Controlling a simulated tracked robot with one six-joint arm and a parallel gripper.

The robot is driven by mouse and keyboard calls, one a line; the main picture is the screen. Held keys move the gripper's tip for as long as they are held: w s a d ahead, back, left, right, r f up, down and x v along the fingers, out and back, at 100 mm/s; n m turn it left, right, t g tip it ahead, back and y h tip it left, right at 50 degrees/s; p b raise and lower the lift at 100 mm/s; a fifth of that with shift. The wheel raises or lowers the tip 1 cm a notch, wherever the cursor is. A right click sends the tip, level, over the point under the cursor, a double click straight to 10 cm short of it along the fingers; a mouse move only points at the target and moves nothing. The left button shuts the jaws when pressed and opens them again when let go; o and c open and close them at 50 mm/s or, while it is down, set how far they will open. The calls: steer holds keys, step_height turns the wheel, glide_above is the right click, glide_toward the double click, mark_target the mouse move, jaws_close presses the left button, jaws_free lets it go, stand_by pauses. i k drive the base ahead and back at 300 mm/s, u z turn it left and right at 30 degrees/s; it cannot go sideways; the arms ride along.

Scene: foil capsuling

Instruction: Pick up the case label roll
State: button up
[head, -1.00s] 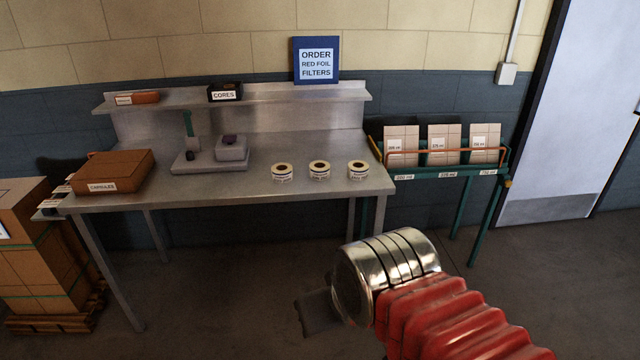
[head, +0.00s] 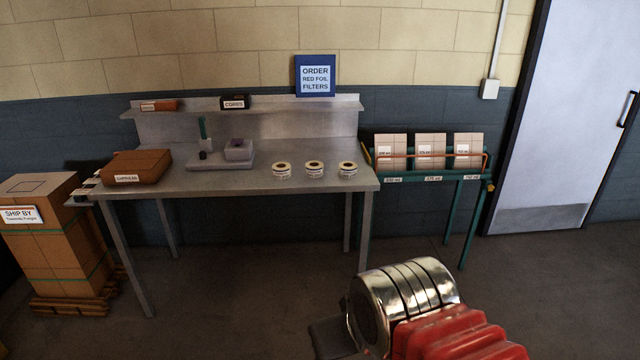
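Three small label rolls stand in a row on the right part of the steel bench (head: 230,187): a left roll (head: 282,171), a middle roll (head: 314,170) and a right roll (head: 348,170). They are pale with a dark core hole and a printed band too small to read, so I cannot tell which is the case label roll. My arm, with a chrome wrist and red bellows, is in front of the bench at the lower right. Only a dark part of my gripper (head: 333,338) shows beyond the wrist, well short of the rolls. Its fingers are hidden.
A brown capsules box (head: 137,167) and a grey device (head: 222,160) stand on the bench's left and middle. A green rack (head: 430,173) with flat cartons is to the right. A carton pallet (head: 70,302) is at left. The floor before the bench is clear.

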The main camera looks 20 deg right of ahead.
mark_target(314, 169)
steer(key=u, duration=0.05)
steer(key=k, duration=0.2)
steer(key=z, duration=0.45)
steer(key=i, duration=1)
steer(key=u, duration=1.75)
